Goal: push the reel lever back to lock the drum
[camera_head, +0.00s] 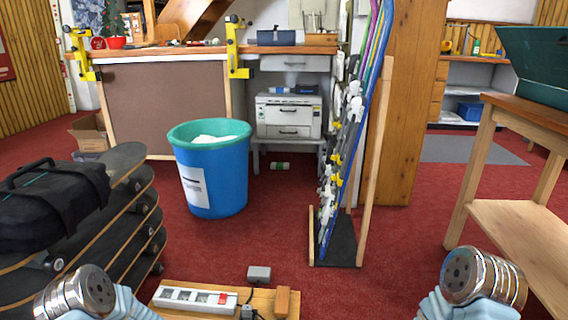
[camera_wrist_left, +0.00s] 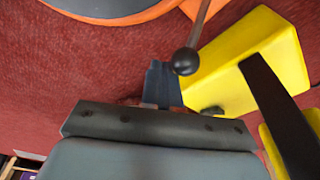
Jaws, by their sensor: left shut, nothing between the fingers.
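In the left wrist view, the reel lever is a thin brown rod with a dark ball knob (camera_wrist_left: 185,62) at its lower end. The rod runs up out of the top of the picture. An orange-rimmed grey round part (camera_wrist_left: 112,12), which looks like the drum, is cut off at the top left. My left gripper (camera_wrist_left: 162,82) is shut and empty, its fingertips just left of and below the knob. I cannot tell whether they touch it. The reel does not show in the head view, and neither gripper's fingers do.
A yellow block (camera_wrist_left: 250,60) stands right of the knob, with a black bar (camera_wrist_left: 278,115) crossing in front. In the head view, stacked skateboards (camera_head: 125,190) stand left, a blue bin (camera_head: 215,175) mid-left, a power strip (camera_head: 195,298) low in front. Red floor is open in between.

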